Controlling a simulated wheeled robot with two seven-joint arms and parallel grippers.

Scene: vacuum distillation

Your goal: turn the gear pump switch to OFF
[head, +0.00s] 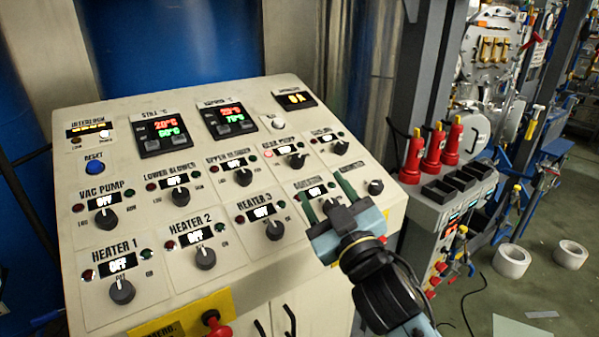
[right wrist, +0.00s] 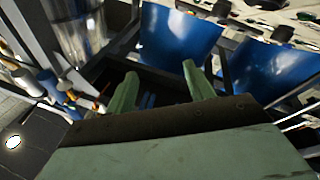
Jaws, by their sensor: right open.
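The gear pump switch (head: 297,160) is a dark round knob in the upper right part of the sloped control panel. A small lit display (head: 290,149) sits just above it, its text too small to read surely, with a red lamp (head: 268,154) glowing to its left. My right gripper (head: 325,190) is open and empty over the panel's right side, near the agitator display, below and to the right of the knob and apart from it. Its two green fingers also show in the right wrist view (right wrist: 158,72). My left gripper is not in view.
The control panel (head: 140,210) carries several other knobs, such as heater 3's (head: 275,229) and one at the right edge (head: 375,187). A red emergency button (head: 216,328) is at the bottom. Red bottles (head: 435,145) stand on a grey unit at right.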

